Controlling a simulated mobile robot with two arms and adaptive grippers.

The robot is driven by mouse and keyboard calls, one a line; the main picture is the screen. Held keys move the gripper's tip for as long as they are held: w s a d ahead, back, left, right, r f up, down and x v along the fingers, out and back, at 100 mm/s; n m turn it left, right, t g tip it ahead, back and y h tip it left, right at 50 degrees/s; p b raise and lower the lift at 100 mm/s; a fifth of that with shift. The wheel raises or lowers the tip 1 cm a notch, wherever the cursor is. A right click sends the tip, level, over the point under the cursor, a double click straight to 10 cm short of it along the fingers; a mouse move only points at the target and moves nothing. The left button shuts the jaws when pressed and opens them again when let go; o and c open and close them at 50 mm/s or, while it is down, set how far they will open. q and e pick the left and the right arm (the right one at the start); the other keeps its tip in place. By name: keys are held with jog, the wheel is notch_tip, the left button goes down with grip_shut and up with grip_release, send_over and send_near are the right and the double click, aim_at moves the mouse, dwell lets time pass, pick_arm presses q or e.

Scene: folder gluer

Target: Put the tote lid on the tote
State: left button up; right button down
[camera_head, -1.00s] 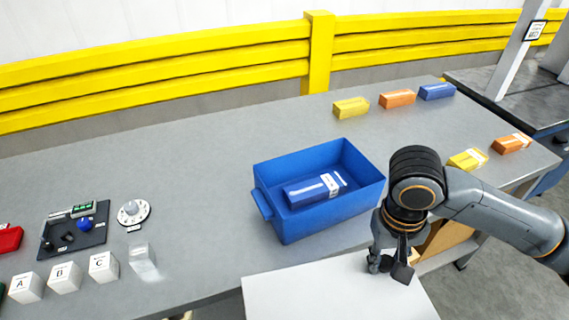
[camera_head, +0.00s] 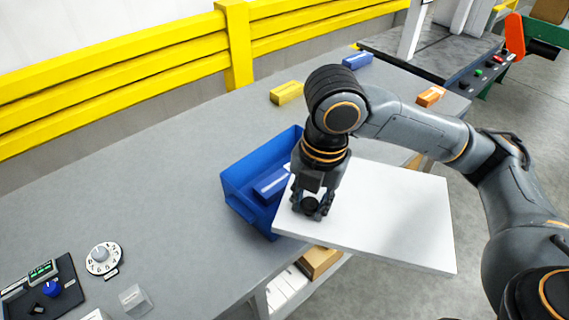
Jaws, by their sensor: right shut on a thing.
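The tote lid (camera_head: 390,215) is a flat white panel. My right gripper (camera_head: 311,208) is shut on it near its left end and holds it out past the table's front edge. The blue open tote (camera_head: 262,150) stands on the grey table. A blue carton (camera_head: 269,184) lies inside it. The left end of the lid overlaps the right part of the tote in the picture, and the rest of the lid reaches out to the right. The lid and my right arm hide the tote's right side; I cannot tell whether lid and tote touch. My left gripper is not in view.
A yellow carton (camera_head: 287,93), a blue carton (camera_head: 357,60) and an orange carton (camera_head: 430,96) lie on the table behind my arm. A dial (camera_head: 103,257) and a clear block (camera_head: 135,299) are at the lower left.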

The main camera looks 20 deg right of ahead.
notch_tip(320, 180, up, 3)
jog(key=n+p, duration=0.1)
jog(key=n, duration=0.6)
jog(key=shift+a, duration=0.1)
jog(key=n, duration=0.1)
jog(key=r+n, duration=0.1)
jog(key=n, duration=0.2)
jog(key=shift+s+a+r+n+g, duration=0.1)
jog(key=shift+a+r+n+g, duration=0.05)
jog(key=shift+r+n+g, duration=0.2)
jog(key=shift+w+a+f+n+p, duration=0.1)
jog(key=shift+w+n+p, duration=0.2)
jog(key=shift+n+p, duration=0.05)
pick_arm(q)
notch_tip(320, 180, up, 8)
jog(key=p, duration=0.6)
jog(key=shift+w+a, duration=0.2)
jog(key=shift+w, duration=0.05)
pick_arm(e)
jog(key=w+a+f, duration=0.1)
jog(key=w+f, duration=1.2)
jog(key=shift+a, duration=0.3)
